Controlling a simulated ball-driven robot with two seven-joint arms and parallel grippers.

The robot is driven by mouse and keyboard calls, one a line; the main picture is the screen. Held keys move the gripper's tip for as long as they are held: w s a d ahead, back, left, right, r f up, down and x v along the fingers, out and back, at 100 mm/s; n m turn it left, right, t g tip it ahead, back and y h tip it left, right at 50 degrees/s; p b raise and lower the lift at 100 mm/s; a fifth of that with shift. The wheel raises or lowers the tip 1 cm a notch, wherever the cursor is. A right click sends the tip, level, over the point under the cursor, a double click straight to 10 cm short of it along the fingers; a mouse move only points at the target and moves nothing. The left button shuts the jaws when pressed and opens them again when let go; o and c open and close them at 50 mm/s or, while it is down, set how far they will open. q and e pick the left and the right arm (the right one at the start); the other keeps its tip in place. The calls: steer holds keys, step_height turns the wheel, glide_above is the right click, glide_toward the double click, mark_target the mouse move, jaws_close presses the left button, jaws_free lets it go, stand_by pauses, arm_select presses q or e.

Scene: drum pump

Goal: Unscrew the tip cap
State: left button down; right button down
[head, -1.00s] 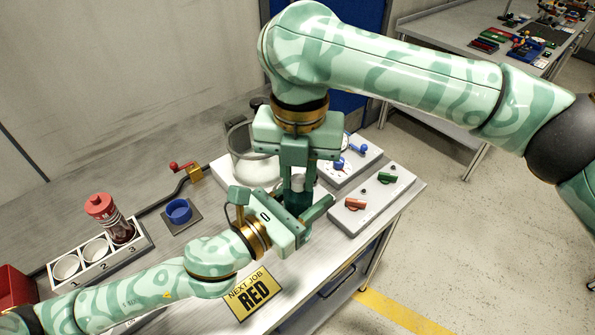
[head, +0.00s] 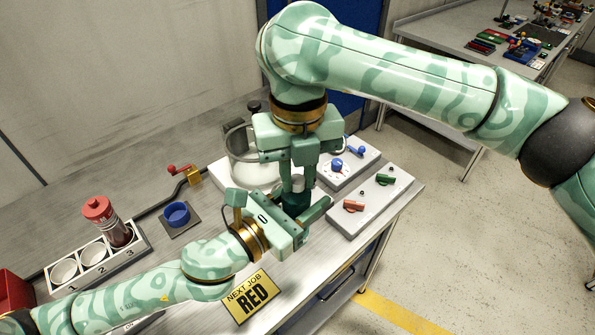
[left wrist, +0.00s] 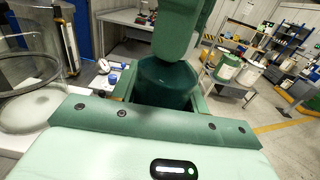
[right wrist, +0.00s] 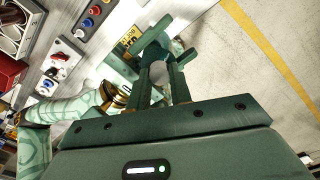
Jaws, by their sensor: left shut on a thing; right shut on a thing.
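A dark green cylinder (head: 295,200) stands upright over the bench's front right part, with a small pale grey piece at its top (head: 298,184) that looks like the tip cap. My left gripper (head: 302,208) comes from the front left and is shut on the cylinder's side; the left wrist view shows the cylinder (left wrist: 165,84) between its fingers. My right gripper (head: 299,178) points straight down from above, shut on the piece at the top. The right wrist view shows its fingers (right wrist: 160,76) from behind. The fingers hide most of the cap and its thread.
A rack (head: 97,258) with numbered slots holds a red-capped tube (head: 108,218) in slot 3. A blue cup (head: 177,213), a glass vessel (head: 250,165), control boxes (head: 372,200) and a sign (head: 252,295) reading "NEXT JOB RED" surround the arms.

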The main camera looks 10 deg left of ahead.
mark_target(298, 179)
steer(key=shift+w+d+r, duration=0.1)
steer(key=shift+w+r, duration=0.2)
steer(key=shift+r, duration=0.3)
steer(key=shift+s+r, duration=0.2)
steer(key=shift+r, duration=0.2)
steer(key=shift+s+r, duration=0.1)
steer(key=shift+r, duration=1.9)
